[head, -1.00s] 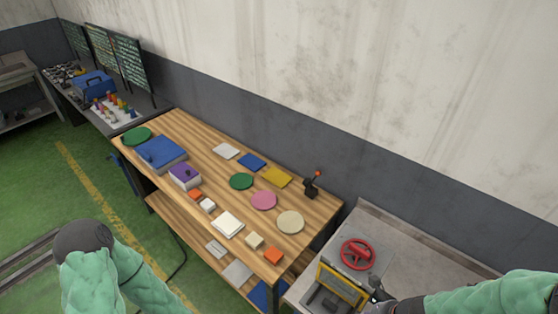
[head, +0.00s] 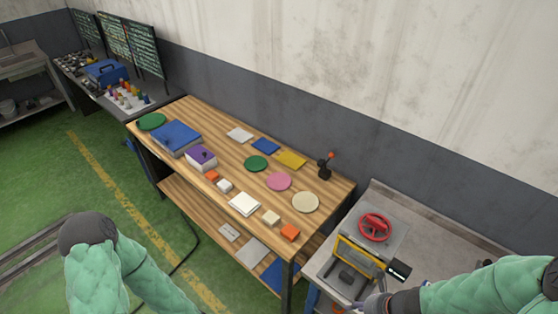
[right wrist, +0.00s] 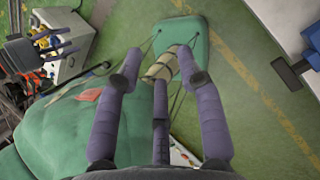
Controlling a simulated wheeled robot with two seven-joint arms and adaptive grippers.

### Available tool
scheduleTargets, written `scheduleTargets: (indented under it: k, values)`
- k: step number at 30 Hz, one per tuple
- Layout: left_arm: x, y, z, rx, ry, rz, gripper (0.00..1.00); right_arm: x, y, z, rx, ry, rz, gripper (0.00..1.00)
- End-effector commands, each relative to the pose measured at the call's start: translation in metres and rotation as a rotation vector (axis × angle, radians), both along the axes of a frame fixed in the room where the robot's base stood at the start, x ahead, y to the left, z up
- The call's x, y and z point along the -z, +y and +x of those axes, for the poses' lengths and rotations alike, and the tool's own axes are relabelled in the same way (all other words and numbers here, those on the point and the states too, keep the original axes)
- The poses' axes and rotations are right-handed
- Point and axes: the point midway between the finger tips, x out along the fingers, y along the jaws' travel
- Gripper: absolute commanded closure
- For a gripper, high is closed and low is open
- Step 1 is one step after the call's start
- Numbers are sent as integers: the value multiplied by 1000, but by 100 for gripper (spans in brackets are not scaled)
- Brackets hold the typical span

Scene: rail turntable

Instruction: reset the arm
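My right arm enters the head view at the lower right, a green sleeve (head: 497,291) with a dark grey end, low over the front of the grey bench (head: 425,262). Its fingers are not clear there. In the right wrist view my right gripper (right wrist: 158,58) has its purple-grey fingers spread apart. I see nothing held between them; green padding and a beige piece lie beyond. My left arm (head: 112,270) shows in the head view at the lower left as a green sleeve with a dark joint. Its gripper is out of view.
The grey bench carries a red wheel (head: 375,227) and a yellow-framed device (head: 357,262) with a black block (head: 399,270) beside it. The wooden table (head: 222,150) holds coloured plates, boxes, blocks and a red-knobbed lever (head: 325,168). Green floor (head: 60,180) is open at left.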

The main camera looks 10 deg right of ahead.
Motion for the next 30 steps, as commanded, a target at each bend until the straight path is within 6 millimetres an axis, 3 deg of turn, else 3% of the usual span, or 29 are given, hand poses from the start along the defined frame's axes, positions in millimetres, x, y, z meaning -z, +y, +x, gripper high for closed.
scheduleTargets:
  k: [8, 11, 21, 30]
  values:
    - [38, 0, -1, -1, 1, 0, 48, 50, 26, 18, 379, 154, 202, 62]
    - [58, 0, -1, -1, 1, 0, 48, 77, 40, 27, 595, 255, 304, 62]
    - [137, 1, -1, -1, 1, 0, 48, 195, 96, 57, 1550, 737, 614, 62]
    - [204, 1, -1, -1, 0, 0, 48, 313, 139, 59, 2472, 1088, 678, 62]
